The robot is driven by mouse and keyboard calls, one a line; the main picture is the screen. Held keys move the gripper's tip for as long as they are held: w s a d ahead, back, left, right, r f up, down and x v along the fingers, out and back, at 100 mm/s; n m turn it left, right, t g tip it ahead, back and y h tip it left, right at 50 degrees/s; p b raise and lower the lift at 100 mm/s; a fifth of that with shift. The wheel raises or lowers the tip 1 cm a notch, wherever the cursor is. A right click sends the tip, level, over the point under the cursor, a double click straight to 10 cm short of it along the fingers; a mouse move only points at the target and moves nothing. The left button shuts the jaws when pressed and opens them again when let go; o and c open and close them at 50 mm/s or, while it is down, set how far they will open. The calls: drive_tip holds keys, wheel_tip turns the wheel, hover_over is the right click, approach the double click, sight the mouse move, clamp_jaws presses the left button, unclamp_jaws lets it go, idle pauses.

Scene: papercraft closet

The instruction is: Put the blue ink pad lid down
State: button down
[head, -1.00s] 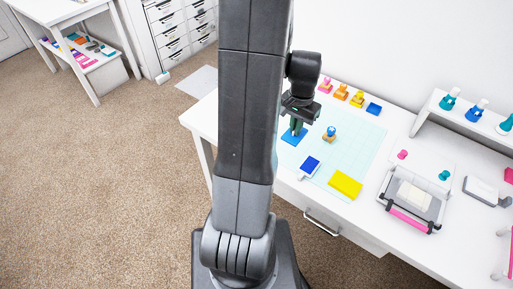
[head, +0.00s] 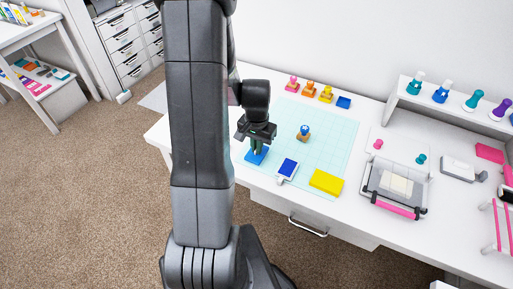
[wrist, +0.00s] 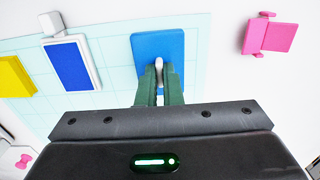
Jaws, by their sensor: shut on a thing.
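The blue ink pad lid (head: 256,156) is a flat blue rectangle at the front left of the pale cutting mat, and shows in the wrist view (wrist: 157,44). My gripper (head: 258,146) is above it with its green fingers (wrist: 159,80) shut on a small pale grip on the lid. The lid looks level and at or very near the mat; I cannot tell if it touches. The open blue ink pad (head: 287,170), with a white frame, lies just right of the lid, apart from it.
A yellow block (head: 326,181) lies right of the pad. A wooden stamp with a blue top (head: 304,133) stands behind. A stamping press (head: 396,188) is farther right. A pink item (wrist: 270,36) lies beside the mat in the wrist view. The mat's middle has free room.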

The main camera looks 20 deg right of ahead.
drive_tip(key=shift+f, duration=0.45)
drive_tip(key=shift+f, duration=0.1)
drive_tip(key=shift+f, duration=0.15)
drive_tip(key=c, duration=1.6)
unclamp_jaws()
wheel_tip(320, 180, up, 12)
drive_tip(key=shift+r, duration=0.25)
